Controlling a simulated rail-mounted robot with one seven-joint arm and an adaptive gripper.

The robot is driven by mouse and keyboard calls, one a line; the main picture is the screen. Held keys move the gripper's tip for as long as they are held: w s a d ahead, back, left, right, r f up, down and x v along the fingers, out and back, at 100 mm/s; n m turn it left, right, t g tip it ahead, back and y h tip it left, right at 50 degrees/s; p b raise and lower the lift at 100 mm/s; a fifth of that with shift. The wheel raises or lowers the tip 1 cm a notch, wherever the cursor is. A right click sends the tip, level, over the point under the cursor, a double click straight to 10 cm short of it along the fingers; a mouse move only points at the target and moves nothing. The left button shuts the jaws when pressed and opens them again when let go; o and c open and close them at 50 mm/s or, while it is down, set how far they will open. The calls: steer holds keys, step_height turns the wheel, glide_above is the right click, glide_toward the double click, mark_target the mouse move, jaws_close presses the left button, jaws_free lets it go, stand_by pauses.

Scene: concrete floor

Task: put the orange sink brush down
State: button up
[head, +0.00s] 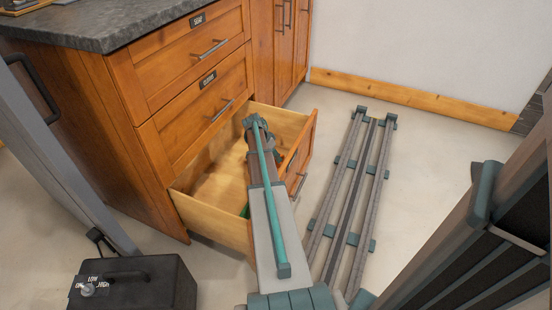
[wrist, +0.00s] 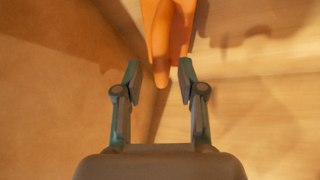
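The orange sink brush (wrist: 165,35) shows at the top of the wrist view, its rounded end reaching down between my fingertips. My gripper (wrist: 160,80) is open, with a visible gap between each finger and the brush. In the head view my arm reaches over the open wooden drawer (head: 212,214).
The wooden cabinet (head: 120,130) with a dark stone counter (head: 110,28) stands at the left, other drawers shut above the open one. A black box (head: 150,285) sits on the floor at lower left. A small green thing (head: 244,212) shows in the drawer beside my arm.

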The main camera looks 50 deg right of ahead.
steer(key=p+v, duration=0.3)
steer(key=v, duration=0.6)
steer(key=shift+r+p, duration=0.25)
steer(key=shift+p, duration=0.05)
